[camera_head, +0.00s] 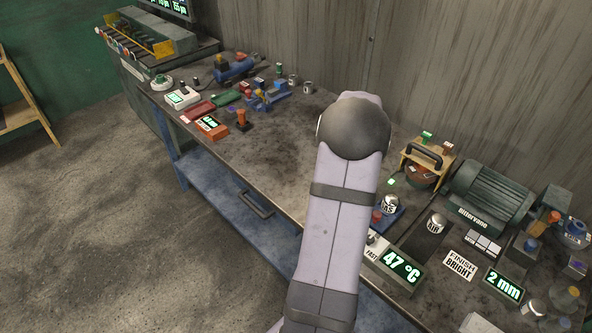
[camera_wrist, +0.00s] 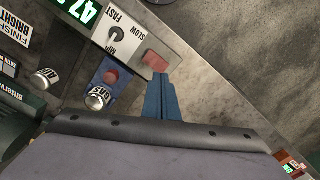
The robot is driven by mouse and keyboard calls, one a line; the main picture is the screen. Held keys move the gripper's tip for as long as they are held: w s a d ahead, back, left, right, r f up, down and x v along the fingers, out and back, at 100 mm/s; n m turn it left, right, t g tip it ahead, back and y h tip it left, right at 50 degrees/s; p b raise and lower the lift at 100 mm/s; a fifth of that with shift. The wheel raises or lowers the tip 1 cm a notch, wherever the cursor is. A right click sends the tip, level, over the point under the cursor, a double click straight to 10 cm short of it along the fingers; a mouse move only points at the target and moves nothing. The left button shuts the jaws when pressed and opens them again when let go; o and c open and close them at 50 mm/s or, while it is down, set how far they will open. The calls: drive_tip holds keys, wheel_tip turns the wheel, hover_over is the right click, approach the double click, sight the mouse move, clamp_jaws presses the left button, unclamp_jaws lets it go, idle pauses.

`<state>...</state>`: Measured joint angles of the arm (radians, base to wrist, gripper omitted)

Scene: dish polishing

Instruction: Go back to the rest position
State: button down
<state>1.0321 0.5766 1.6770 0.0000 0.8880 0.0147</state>
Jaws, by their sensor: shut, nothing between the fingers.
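My gripper (camera_wrist: 161,78) is shut and empty; its two blue fingers lie together in the wrist view. Its tips appear right beside a red button (camera_wrist: 155,60) on a pale control panel (camera_wrist: 126,26) marked SLOW, MID and FAST. I cannot tell whether they touch it. In the head view my arm reaches over the workbench (camera_head: 270,150) and hides the gripper. A small part of the control panel (camera_head: 374,244) shows beside the arm, next to a green "47 °C" display (camera_head: 401,267).
A motor labelled Bittervane (camera_head: 487,195) stands at the right, with a white-lidded jar (camera_head: 436,222) and a "2 mm" display (camera_head: 503,286) near it. A wooden stand (camera_head: 424,165) is at the back. Several tools and trays lie at the left. The bench middle is mostly clear.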

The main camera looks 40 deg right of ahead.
drive_tip(key=shift+d, duration=0.1)
drive_tip(key=shift+w+d+f, duration=0.1)
drive_tip(key=shift+f, duration=0.05)
drive_tip(key=s+a+f+g+y, duration=0.1)
drive_tip(key=s+a+f, duration=0.15)
drive_tip(key=a, duration=0.35)
drive_tip(key=s+a+f+y, duration=0.1)
drive_tip(key=s+a+f, duration=0.15)
drive_tip(key=a, duration=0.45)
drive_tip(key=w+a+r+n, duration=0.1)
drive_tip(key=a+n, duration=0.3)
drive_tip(key=a, duration=0.4)
drive_tip(key=w+a+r+n+h, duration=0.1)
drive_tip(key=a+r+n, duration=0.2)
drive_tip(key=a, duration=0.6)
drive_tip(key=w+a+r+n+t+h+b, duration=0.1)
drive_tip(key=a+r+n, duration=0.2)
drive_tip(key=a, duration=0.6)
drive_tip(key=shift+w+n, duration=0.4)
drive_tip(key=shift+n, duration=0.6)
